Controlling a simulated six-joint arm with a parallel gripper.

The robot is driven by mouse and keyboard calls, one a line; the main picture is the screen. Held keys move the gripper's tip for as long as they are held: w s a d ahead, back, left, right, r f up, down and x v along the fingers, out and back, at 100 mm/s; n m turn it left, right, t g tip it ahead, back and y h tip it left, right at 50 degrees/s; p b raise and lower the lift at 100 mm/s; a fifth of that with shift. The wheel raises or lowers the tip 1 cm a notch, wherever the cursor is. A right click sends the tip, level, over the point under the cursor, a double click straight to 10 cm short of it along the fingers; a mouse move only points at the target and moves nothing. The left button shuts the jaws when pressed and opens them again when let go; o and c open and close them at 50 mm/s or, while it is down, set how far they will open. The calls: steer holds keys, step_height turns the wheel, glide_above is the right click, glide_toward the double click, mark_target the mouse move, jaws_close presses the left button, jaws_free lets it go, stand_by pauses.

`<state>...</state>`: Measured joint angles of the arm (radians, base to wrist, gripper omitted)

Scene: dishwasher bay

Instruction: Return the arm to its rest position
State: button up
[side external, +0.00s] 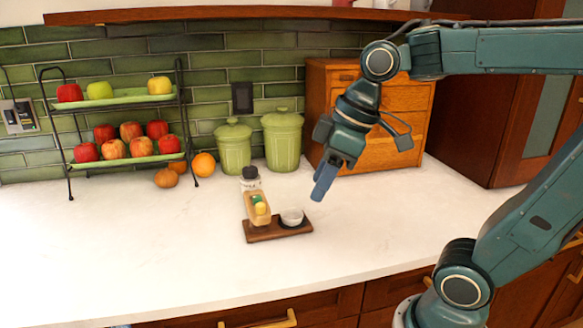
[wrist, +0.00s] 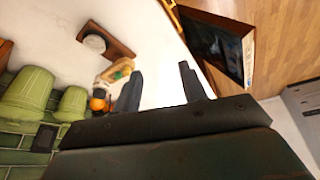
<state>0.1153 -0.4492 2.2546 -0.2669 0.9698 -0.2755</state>
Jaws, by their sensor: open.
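My gripper (side external: 322,188) hangs above the white counter in the side external view, to the right of a small wooden tray and in front of the wooden drawer box. In the wrist view its two dark fingers (wrist: 160,90) stand apart with nothing between them. The gripper is open and empty. My teal arm reaches in from the right and bends down toward the counter. It touches nothing that I can see.
Green canisters (side external: 282,140), a drawer box (side external: 395,115) and a two-tier fruit rack (side external: 120,100) stand along the tiled wall. The counter's front left (side external: 130,255) is clear.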

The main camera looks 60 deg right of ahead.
steer(key=s+d+f+m+t+h, duration=0.1)
steer(key=s+f+m, duration=0.2)
steer(key=s, duration=0.3)
steer(key=shift+s+d+m, duration=0.4)
steer(key=shift+m, duration=0.4)
stand_by(0.9)
